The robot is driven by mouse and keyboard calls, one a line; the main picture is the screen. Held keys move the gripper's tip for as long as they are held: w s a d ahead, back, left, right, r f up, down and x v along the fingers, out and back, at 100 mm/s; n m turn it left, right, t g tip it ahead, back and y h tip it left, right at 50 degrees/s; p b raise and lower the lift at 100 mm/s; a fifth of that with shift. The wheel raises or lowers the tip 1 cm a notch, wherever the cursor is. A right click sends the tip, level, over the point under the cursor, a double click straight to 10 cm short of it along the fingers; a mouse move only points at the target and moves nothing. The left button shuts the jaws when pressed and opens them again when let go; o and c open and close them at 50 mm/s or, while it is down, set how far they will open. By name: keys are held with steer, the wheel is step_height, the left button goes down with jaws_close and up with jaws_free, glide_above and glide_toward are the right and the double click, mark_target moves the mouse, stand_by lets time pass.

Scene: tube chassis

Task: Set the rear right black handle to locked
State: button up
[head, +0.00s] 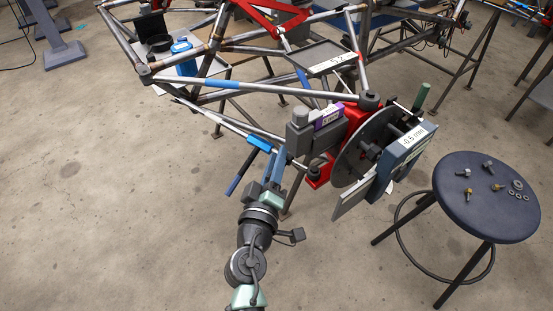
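A dark rod-like handle (240,174) slants down and left from a blue piece (259,143) on the lower frame tube of the chassis. I cannot tell for sure whether it is the rear right black handle, or whether it is locked. My gripper (275,164) is just right of this handle, with its blue fingers pointing up toward the tube. The fingers look close together, but their gap is too small to judge. I cannot tell whether they touch anything. Dark knobs sit at the top (370,98) and bottom (315,175) of a red fixture (362,123).
Right of my gripper, the red fixture carries a grey disc (350,158) and a box labelled "-0.5 mm" (402,158). A grey and purple device (312,130) is beside it. A round stool (480,215) with loose hardware stands right. The floor (110,220) at left is clear.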

jaws_close()
stand_by(1.3)
